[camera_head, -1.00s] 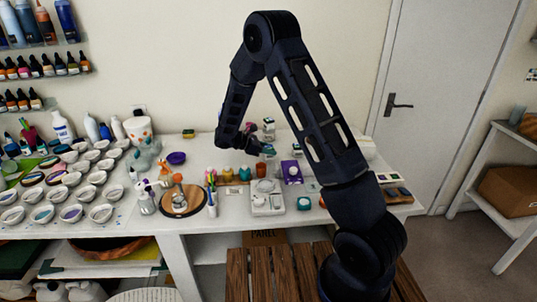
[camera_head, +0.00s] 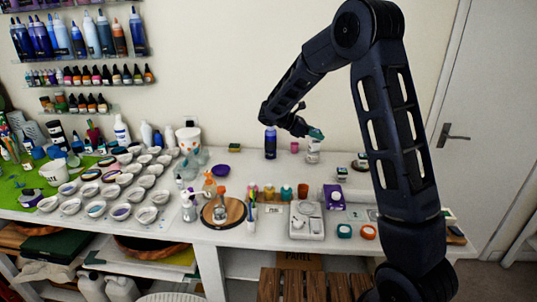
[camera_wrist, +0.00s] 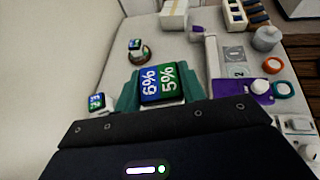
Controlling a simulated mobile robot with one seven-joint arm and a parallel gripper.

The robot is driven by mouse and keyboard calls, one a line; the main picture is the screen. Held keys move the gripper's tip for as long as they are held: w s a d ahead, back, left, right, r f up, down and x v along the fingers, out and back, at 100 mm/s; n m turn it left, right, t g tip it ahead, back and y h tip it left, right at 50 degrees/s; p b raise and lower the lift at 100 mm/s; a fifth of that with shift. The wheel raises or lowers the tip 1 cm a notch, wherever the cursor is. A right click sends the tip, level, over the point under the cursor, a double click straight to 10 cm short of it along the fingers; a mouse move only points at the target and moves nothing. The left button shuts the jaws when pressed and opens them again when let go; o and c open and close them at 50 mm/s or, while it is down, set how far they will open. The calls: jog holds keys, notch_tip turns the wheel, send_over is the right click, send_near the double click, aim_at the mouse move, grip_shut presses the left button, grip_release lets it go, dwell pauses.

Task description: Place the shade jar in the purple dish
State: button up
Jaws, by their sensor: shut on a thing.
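The shade jar (camera_head: 313,152) is a pale jar held below my gripper (camera_head: 315,134) at the back of the bench. In the wrist view my gripper (camera_wrist: 160,92) has its teal fingers on both sides of the jar's lid (camera_wrist: 162,83), which is half blue with "6%" and half green with "5%". The jar looks upright; the fingers hide part of it. The purple dish (camera_head: 221,171) sits on the bench left of my gripper in the head view, and looks empty. It is not in the wrist view.
Two other labelled jars (camera_head: 342,174) (camera_head: 362,161) stand right of the held jar. A blue bottle (camera_head: 270,143) and a pink cup (camera_head: 294,148) stand between it and the dish. A scale (camera_head: 307,222), small bottles and a round wooden board (camera_head: 222,212) occupy the front.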

jog(key=w+a+n+t+y, duration=0.1)
jog(key=w+a+n+t, duration=0.15)
jog(key=a, duration=0.65)
jog(key=w+a+n+t, duration=0.1)
jog(key=w+a, duration=0.2)
jog(key=a, duration=0.7)
jog(key=r+n+t+y, duration=0.2)
jog(key=n+t+y, duration=0.1)
send_over(221, 172)
jog(key=f, duration=2)
jog(key=shift+s+d+f, duration=0.1)
jog(key=shift+s, duration=0.1)
jog(key=shift+f, duration=0.3)
jog(key=o, duration=1)
jog(key=shift+o, duration=0.2)
jog(key=shift+r, duration=0.25)
jog(key=v, duration=1.2)
jog(key=shift+f, duration=0.2)
